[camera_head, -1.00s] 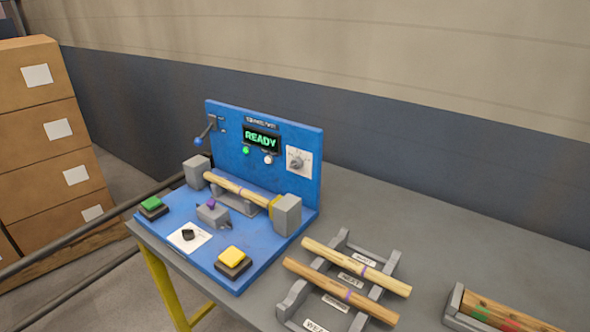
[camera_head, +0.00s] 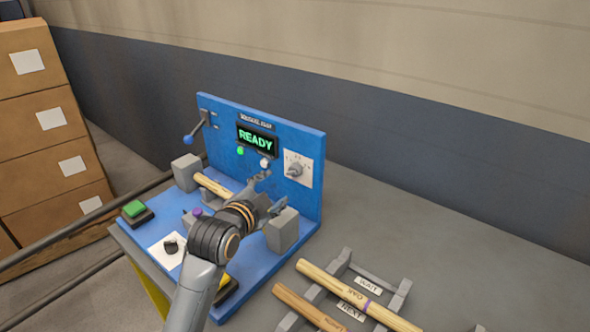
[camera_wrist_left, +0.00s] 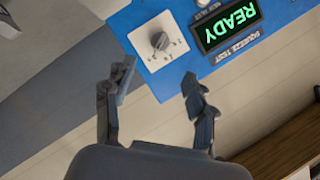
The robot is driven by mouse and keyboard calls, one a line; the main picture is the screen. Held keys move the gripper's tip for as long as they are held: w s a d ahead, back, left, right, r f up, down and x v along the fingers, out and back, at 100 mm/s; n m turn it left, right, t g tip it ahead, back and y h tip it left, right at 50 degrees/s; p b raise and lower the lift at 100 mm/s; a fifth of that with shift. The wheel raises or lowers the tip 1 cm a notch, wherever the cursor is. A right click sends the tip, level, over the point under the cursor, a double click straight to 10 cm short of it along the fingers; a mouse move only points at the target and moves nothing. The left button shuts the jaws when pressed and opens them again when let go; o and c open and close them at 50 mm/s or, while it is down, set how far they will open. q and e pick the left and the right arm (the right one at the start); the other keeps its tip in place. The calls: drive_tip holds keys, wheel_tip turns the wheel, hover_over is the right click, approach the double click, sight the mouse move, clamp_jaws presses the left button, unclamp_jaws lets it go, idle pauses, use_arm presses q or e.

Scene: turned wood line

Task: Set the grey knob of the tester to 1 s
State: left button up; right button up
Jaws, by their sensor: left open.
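The tester is a blue panel and base (camera_head: 225,122) with a lit display (camera_head: 257,139) reading READY. Its grey knob (camera_head: 296,171) sits on a white square plate at the panel's right side. In the left wrist view the knob (camera_wrist_left: 160,41) shows upside down on its plate, beyond the fingertips; its marks are too small to read surely. My left gripper (camera_head: 268,190) is open and empty, in front of the panel, to the left of and below the knob, apart from it. It also shows open in the left wrist view (camera_wrist_left: 157,82). My right gripper is not in view.
A wooden rod (camera_head: 213,186) lies between grey blocks on the tester base, partly hidden by my arm. Green (camera_head: 134,209) and yellow (camera_head: 223,283) buttons stand on the base. A rack (camera_head: 345,259) with rods is at the right. Cardboard boxes (camera_head: 40,120) stand at the left.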

sight(292, 173)
use_arm(q)
drive_tip(key=x, duration=0.4)
drive_tip(key=shift+w+d+p, duration=0.15)
drive_tip(key=shift+w+p, duration=0.15)
drive_tip(key=x, duration=0.6)
drive_tip(key=shift+x, duration=0.95)
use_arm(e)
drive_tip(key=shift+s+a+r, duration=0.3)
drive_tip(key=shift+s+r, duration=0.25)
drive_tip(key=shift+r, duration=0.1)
use_arm(q)
drive_tip(key=shift+f, duration=0.1)
drive_tip(key=c, duration=1.2)
drive_tip(key=shift+o, duration=0.2)
drive_tip(key=shift+p, duration=0.3)
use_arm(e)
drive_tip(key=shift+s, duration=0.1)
